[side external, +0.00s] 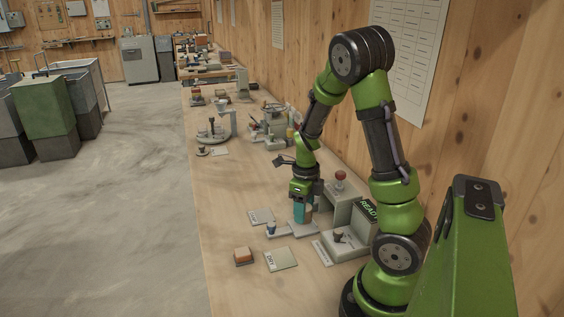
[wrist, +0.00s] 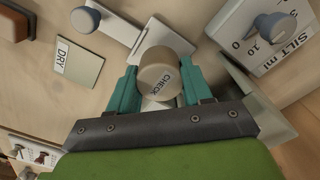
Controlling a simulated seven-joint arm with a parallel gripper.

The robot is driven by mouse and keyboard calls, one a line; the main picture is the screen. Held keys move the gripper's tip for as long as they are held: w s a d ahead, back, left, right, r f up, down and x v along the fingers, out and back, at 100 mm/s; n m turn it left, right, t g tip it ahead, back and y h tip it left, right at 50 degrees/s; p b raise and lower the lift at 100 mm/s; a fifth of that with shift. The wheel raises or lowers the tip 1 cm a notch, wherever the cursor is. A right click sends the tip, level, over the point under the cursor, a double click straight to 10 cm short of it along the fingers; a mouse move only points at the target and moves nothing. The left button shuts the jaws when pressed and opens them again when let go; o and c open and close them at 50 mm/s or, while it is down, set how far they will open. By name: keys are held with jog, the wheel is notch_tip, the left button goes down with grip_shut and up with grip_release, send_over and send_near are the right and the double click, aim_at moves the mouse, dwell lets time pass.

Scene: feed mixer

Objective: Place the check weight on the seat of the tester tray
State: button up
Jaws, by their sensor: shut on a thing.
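The check weight is a tan cylinder marked CHECK (wrist: 160,74), held between the teal fingers of my gripper (wrist: 160,92) in the wrist view. In the side view my gripper (side external: 302,212) points down, with part of the weight (side external: 309,213) showing beside the fingers. The tester tray is a pale grey plate (side external: 283,233), low on the bench under the gripper. Its outer end also shows in the wrist view (wrist: 114,27), and the weight hides the part below it. The seat is not clearly visible, and I cannot tell whether the weight touches the tray.
The grey tester body (side external: 344,205) with a red knob and a READY display (side external: 369,211) stands close on the right. A small blue-topped piece (side external: 271,228) is at the tray's left end. A DRY card (side external: 281,259) and a brown block (side external: 243,256) lie in front.

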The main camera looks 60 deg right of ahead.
jog(key=shift+f, duration=1)
jog(key=shift+f, duration=0.1)
jog(key=o, duration=1.3)
jog(key=shift+c, duration=0.2)
